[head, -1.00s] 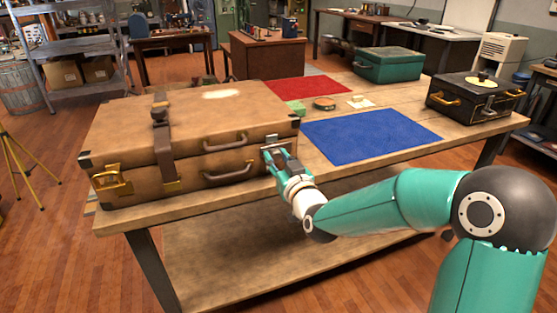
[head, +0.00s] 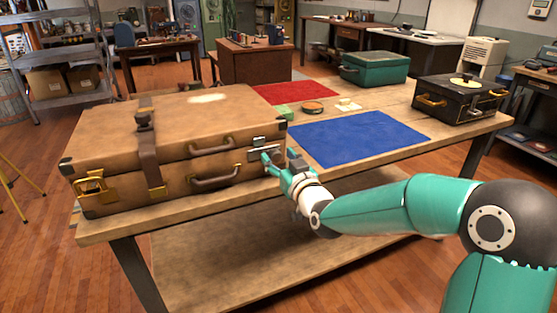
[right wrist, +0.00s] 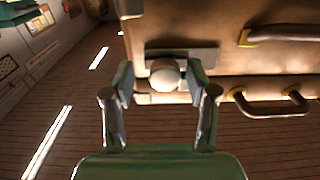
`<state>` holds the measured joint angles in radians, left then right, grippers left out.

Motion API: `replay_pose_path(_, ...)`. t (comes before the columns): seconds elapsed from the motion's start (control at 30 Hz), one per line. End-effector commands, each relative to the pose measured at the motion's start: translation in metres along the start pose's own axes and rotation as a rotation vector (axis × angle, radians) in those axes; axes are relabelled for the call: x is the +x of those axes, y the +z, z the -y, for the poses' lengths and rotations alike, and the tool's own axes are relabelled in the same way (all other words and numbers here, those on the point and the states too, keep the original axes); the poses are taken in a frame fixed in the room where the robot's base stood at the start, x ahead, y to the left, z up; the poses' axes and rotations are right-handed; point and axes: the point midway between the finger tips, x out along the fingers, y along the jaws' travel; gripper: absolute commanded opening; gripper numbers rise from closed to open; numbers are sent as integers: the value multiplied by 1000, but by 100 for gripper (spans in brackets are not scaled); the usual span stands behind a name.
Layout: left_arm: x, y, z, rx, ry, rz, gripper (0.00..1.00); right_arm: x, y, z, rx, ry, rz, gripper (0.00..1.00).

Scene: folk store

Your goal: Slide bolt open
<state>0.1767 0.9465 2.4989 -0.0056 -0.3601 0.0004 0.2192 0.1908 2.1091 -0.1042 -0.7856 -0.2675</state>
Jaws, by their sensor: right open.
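A brown suitcase (head: 190,125) lies closed on the wooden table at the left in the head view. A metal bolt plate (head: 264,141) is on its front face near the right corner. In the right wrist view, the bolt plate (right wrist: 205,54) runs behind a round pale knob (right wrist: 165,76). My right gripper (head: 277,158) is at the suitcase's front right corner, just below the plate. In the right wrist view, the open fingers (right wrist: 163,82) stand on either side of the knob; I cannot tell whether they touch it. My left gripper is not in view.
The suitcase has two front handles, a strap (head: 147,145) and a brass latch (head: 92,184). A blue mat (head: 360,138), a red mat (head: 295,93), a green case (head: 375,68) and a black case (head: 460,97) are on the table (head: 200,212). Small items lie between the mats.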

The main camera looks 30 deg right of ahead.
Motion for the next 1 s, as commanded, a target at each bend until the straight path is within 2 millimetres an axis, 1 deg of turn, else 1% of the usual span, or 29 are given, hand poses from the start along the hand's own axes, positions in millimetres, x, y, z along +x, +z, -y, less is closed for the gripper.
replay_pose_path(0.17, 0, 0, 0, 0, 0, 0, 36, -3, 0, 1, -1, -2, 1, 57)
replay_pose_path(0.27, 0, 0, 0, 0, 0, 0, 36, -11, 0, 0, -1, -1, 0, 57)
replay_pose_path(0.37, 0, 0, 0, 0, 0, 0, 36, -25, 0, 1, -1, -2, 1, 57)
replay_pose_path(0.7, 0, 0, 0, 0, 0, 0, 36, -92, 1, 1, -1, -2, 1, 57)
replay_pose_path(0.83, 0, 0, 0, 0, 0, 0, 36, -109, 1, 0, 0, 0, 0, 57)
replay_pose_path(1.0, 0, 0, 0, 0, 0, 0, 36, -119, 1, 1, 0, -1, 0, 57)
